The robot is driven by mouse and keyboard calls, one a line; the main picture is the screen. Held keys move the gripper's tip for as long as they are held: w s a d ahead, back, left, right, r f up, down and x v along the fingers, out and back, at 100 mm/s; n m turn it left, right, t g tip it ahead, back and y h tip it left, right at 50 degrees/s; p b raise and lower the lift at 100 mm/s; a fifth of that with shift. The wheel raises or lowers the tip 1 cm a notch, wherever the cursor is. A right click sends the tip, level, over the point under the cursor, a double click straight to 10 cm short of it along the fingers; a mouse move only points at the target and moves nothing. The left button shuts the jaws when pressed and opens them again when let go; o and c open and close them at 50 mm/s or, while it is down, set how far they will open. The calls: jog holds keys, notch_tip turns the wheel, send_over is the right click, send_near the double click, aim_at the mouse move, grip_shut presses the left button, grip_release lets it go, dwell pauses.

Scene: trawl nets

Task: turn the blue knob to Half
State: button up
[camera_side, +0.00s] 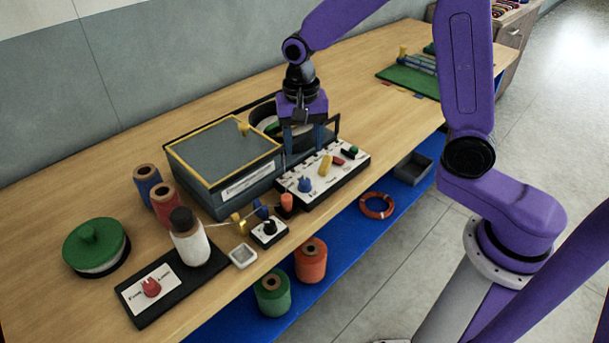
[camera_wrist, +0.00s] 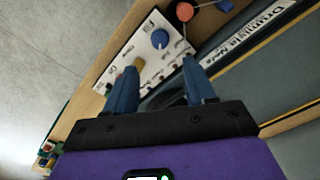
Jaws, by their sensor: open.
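The blue knob (camera_side: 304,185) sits on the near left part of a white, black-edged control panel (camera_side: 330,183). In the wrist view the blue knob (camera_wrist: 160,39) is near the top, beyond my fingertips. The small lettering around it is too blurred to read, so its setting cannot be told. My gripper (camera_side: 305,146) points down above the panel's back edge, behind the blue knob and apart from it. In the wrist view my gripper (camera_wrist: 158,75) shows its two blue fingers spread, with nothing between them.
A yellow piece (camera_side: 325,165) stands beside the blue knob, with red and green ones further right. A glass-lidded, yellow-edged box (camera_side: 225,160) stands left of my gripper. A small black-knob block (camera_side: 269,231) and orange piece (camera_side: 287,203) lie left of the panel.

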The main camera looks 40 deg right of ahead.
aim_at(305, 180)
notch_tip(305, 180, down, 10)
jog(key=shift+s+d+f, duration=0.1)
dwell(0.4)
grip_shut()
